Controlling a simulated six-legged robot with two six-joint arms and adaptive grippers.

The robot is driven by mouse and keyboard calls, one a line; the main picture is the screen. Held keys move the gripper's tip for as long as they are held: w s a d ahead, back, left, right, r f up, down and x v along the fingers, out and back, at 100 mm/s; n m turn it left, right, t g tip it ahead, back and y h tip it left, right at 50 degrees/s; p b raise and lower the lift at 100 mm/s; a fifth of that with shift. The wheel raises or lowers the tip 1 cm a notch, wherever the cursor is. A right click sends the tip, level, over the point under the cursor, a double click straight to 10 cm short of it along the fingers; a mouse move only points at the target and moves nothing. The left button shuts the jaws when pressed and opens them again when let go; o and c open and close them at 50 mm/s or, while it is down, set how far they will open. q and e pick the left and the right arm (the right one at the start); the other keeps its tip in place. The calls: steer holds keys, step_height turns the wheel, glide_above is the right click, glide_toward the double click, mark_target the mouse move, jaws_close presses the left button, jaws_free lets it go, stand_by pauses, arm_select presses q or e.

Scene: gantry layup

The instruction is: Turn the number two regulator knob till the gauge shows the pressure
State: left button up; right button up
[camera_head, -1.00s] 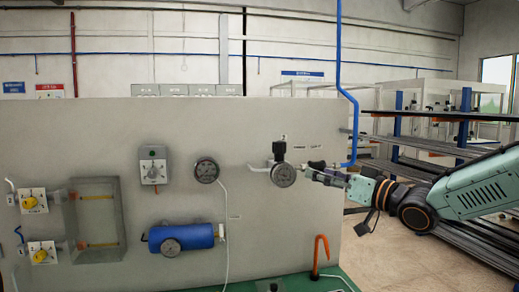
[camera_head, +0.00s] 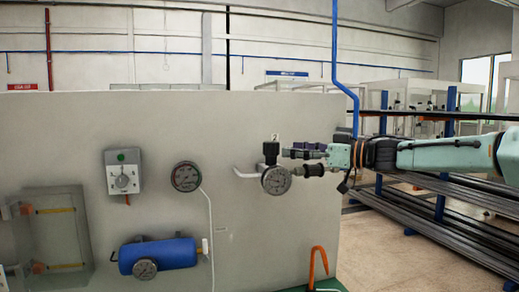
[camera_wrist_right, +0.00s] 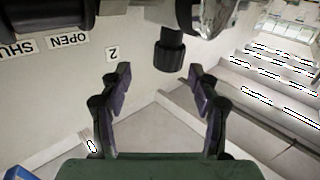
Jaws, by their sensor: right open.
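The number two regulator has a black knob (camera_head: 271,149) on top, under a small "2" label (camera_head: 275,137) on the grey panel. Its round gauge (camera_head: 276,180) faces me below the knob; the needle is too small to read. My right gripper (camera_head: 299,153) is open and empty just right of the knob, pointing left. In the right wrist view the black knob (camera_wrist_right: 169,52) lies beyond the fingertips, between the two fingers of my right gripper (camera_wrist_right: 160,82), apart from them. The "2" label (camera_wrist_right: 112,53) appears upside down there. My left gripper is out of view.
A blue pipe (camera_head: 335,60) rises close behind my right gripper. Another gauge (camera_head: 186,176), a grey switch box (camera_head: 123,172) and a blue cylinder (camera_head: 158,255) are on the panel to the left. An orange hook (camera_head: 317,262) stands below. Racks of bars (camera_head: 450,207) are at right.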

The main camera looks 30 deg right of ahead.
mark_target(278, 147)
steer(key=shift+m, duration=0.4)
steer(key=w+a, duration=0.2)
steer(key=w+a+r+b, duration=0.1)
steer(key=w+a, duration=0.1)
steer(key=shift+w+a, duration=0.1)
steer(key=shift+a, duration=0.3)
steer(key=shift+w+f, duration=0.1)
steer(key=shift+w, duration=0.1)
steer(key=shift+w+d+f, duration=0.25)
steer(key=shift+w+f, duration=0.05)
steer(key=shift+w, duration=0.25)
steer(key=shift+s+a+r, duration=0.3)
steer(key=shift+s, duration=0.15)
steer(key=c, duration=0.4)
steer(key=shift+c, duration=0.7)
steer(key=shift+w+d+f, duration=0.2)
steer(key=shift+d, duration=0.05)
steer(key=c, duration=0.3)
steer(key=shift+a, duration=0.15)
steer(key=c, duration=0.4)
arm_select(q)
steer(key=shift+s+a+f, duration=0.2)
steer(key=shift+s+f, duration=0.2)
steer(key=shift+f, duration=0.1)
arm_select(e)
steer(key=shift+o, duration=0.2)
